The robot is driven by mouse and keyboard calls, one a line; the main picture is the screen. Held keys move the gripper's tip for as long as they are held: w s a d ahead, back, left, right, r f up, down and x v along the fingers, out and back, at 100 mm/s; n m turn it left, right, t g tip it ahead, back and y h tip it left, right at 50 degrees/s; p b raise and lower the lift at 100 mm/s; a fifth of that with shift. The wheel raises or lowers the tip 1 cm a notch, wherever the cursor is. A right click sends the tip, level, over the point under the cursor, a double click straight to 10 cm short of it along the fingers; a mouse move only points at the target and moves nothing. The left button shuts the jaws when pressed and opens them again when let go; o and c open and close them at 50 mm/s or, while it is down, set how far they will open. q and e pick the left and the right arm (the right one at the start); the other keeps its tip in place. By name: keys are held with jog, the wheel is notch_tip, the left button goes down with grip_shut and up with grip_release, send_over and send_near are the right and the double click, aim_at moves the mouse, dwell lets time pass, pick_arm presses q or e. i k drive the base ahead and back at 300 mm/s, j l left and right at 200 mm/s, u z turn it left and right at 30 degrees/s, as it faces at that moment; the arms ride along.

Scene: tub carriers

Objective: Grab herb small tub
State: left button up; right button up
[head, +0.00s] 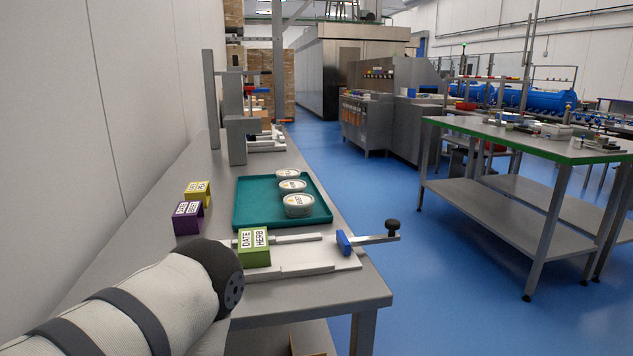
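Three round white tubs with printed lids stand in a row on a teal tray (246,214) on the workbench: a far tub (288,176), a middle tub (292,187) and a larger-looking near tub (299,207). The lid print is too small to read, so I cannot tell which is herb. A green carrier block (254,249) labelled "DATE HERB" sits on a white fixture in front of the tray. My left arm comes in from the lower left and its dark, rounded joint is left of the green block. Neither gripper shows.
A purple block (187,218) and a yellow block (197,190) stand left of the tray. The fixture (310,262) has a blue clamp (344,241) and a black-knobbed handle. A grey post stands behind. Blue floor lies open to the right, before a green-edged table (545,148).

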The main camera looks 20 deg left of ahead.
aim_at(290, 187)
jog(key=i+l+u, duration=0.1)
jog(key=i+l, duration=0.5)
jog(key=i+l+u, duration=0.15)
jog(key=i+l, duration=0.4)
jog(key=i+l+u, duration=1)
jog(key=l, duration=0.3)
jog(key=i+l+u, duration=0.1)
jog(key=u, duration=0.3)
jog(key=i+l+u, duration=0.2)
jog(key=u, duration=0.2)
jog(key=i+l+u, duration=0.25)
jog(key=u, duration=0.2)
jog(key=i+l+u, duration=0.2)
jog(key=u, duration=0.2)
jog(key=i+l+u, duration=0.2)
jog(key=u, duration=0.15)
jog(key=i+l+u, duration=0.15)
jog(key=l+u, duration=0.15)
